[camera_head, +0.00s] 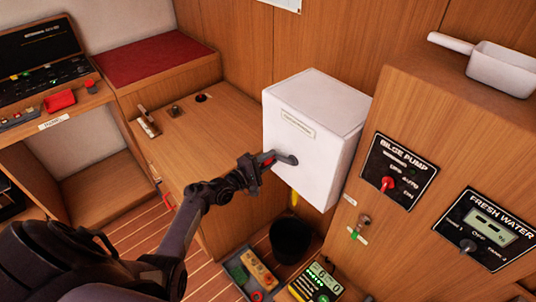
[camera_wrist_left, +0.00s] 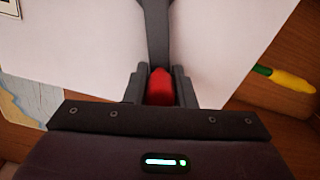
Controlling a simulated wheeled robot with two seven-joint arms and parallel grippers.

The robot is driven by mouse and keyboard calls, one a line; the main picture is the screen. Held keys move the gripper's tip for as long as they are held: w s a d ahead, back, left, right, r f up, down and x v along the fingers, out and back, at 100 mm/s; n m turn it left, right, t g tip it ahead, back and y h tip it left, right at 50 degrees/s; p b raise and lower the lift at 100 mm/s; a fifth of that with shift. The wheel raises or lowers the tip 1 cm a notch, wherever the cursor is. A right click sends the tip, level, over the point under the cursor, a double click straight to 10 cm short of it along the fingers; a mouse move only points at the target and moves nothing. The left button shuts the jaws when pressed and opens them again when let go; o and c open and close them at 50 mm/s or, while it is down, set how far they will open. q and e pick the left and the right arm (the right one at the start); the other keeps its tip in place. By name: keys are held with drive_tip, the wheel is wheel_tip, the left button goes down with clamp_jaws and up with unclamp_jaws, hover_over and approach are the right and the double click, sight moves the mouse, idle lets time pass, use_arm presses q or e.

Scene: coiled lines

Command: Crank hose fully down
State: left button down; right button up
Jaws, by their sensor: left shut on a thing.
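A white box (camera_head: 315,130) is mounted against the wooden wall, with a small label on its front. A grey crank arm (camera_head: 287,159) with a red knob (camera_head: 267,157) sticks out of its front face. My left gripper (camera_head: 262,162) is shut on the red knob, which shows between the fingers in the left wrist view (camera_wrist_left: 161,86). A yellow hose end (camera_head: 294,197) hangs a short way below the box, above a black bucket (camera_head: 291,240). In the left wrist view a yellow and green piece (camera_wrist_left: 285,77) shows at the right. My right gripper is not in view.
A wooden cabinet (camera_head: 453,130) with bilge pump and fresh water panels stands close on the right, with a white scoop (camera_head: 492,65) on top. A grey tray (camera_head: 238,272) lies on the floor beside the bucket. A wooden counter (camera_head: 200,135) is at the left.

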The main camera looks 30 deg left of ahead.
use_arm(q)
drive_tip(key=shift+s+d+f+n, duration=0.1)
drive_tip(key=shift+d+f+n, duration=0.15)
drive_tip(key=shift+f+n, duration=0.3)
drive_tip(key=shift+s+d+f+n, duration=0.1)
drive_tip(key=shift+d+f+n, duration=0.2)
drive_tip(key=shift+n, duration=0.35)
drive_tip(key=shift+a+f, duration=0.1)
drive_tip(key=c, duration=1.2)
unclamp_jaws()
drive_tip(key=shift+w, duration=0.1)
drive_tip(key=v, duration=0.8)
drive_tip(key=shift+w, duration=0.1)
